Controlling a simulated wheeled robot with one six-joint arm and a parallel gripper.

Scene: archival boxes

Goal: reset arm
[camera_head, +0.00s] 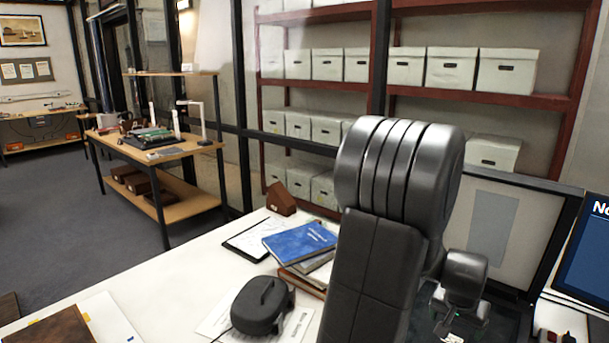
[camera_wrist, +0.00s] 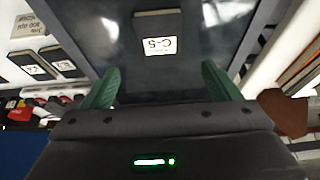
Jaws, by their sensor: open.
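My gripper (camera_wrist: 160,70) shows in the wrist view with its two green fingers spread wide apart and nothing between them. Beyond the fingertips, a dark block labelled C-5 (camera_wrist: 158,22) lies on a dark, glossy surface (camera_wrist: 110,35); it is apart from the fingers. In the head view my arm stands bent over the right part of the white desk (camera_head: 185,275). My arm and wrist hide most of the gripper there, so its fingers cannot be made out clearly.
A blue book (camera_head: 300,243) and a black device (camera_head: 262,306) lie left of my arm. A dark-framed panel (camera_head: 505,225) and a blue screen (camera_head: 590,255) stand at right. Shelves with pale boxes (camera_head: 450,68) are behind. Two small labelled dark pieces (camera_wrist: 62,62) lie left in the wrist view.

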